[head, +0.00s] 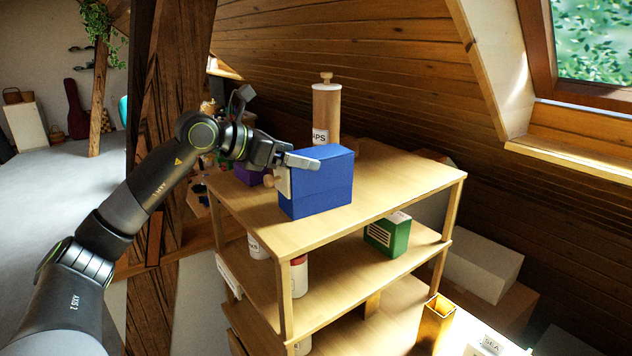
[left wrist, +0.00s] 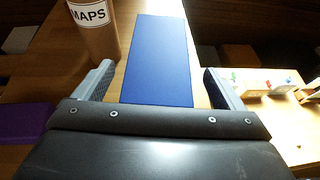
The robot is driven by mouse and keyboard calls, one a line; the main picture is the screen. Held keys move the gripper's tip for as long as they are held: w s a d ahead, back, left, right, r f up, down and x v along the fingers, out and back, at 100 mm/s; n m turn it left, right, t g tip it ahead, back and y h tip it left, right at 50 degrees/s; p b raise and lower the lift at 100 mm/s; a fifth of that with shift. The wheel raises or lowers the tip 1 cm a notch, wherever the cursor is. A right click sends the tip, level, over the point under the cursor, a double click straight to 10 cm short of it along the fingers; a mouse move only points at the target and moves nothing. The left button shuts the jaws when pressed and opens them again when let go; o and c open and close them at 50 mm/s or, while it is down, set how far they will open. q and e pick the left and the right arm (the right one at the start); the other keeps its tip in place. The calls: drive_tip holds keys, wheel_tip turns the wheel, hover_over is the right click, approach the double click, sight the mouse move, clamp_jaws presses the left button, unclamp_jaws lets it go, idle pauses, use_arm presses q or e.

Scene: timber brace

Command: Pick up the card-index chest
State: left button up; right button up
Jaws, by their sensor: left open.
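The card-index chest appears to be the blue box (head: 318,188) standing upright near the front left of the shelf unit's top board. A small round wooden knob (head: 269,182) shows at its left end. My left gripper (head: 298,162) is at the chest's upper left edge, with its fingers over the box. In the left wrist view, the blue chest (left wrist: 158,60) lies between the two spread fingers, with gaps on both sides. The left gripper (left wrist: 157,75) is open and holds nothing. Part of the chest's left end is hidden by the gripper. My right gripper is not in view.
A wooden cylinder labelled MAPS (head: 326,112) stands behind the chest, left of it in the wrist view. A purple object (head: 248,175) is behind my left gripper. The top board (head: 400,187) is clear to the right. A green box (head: 387,234) sits one shelf below.

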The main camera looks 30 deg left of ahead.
sight(304, 155)
use_arm(q)
drive_tip(key=p+x, duration=0.1)
drive_tip(key=x, duration=0.2)
drive_tip(key=shift+a+r+p, duration=0.1)
drive_tip(key=shift+r+p, duration=0.05)
drive_tip(key=shift+p, duration=0.2)
drive_tip(key=shift+w+f, duration=0.25)
drive_tip(key=shift+w, duration=0.1)
drive_tip(key=c, duration=1.5)
drive_tip(key=shift+r, duration=0.15)
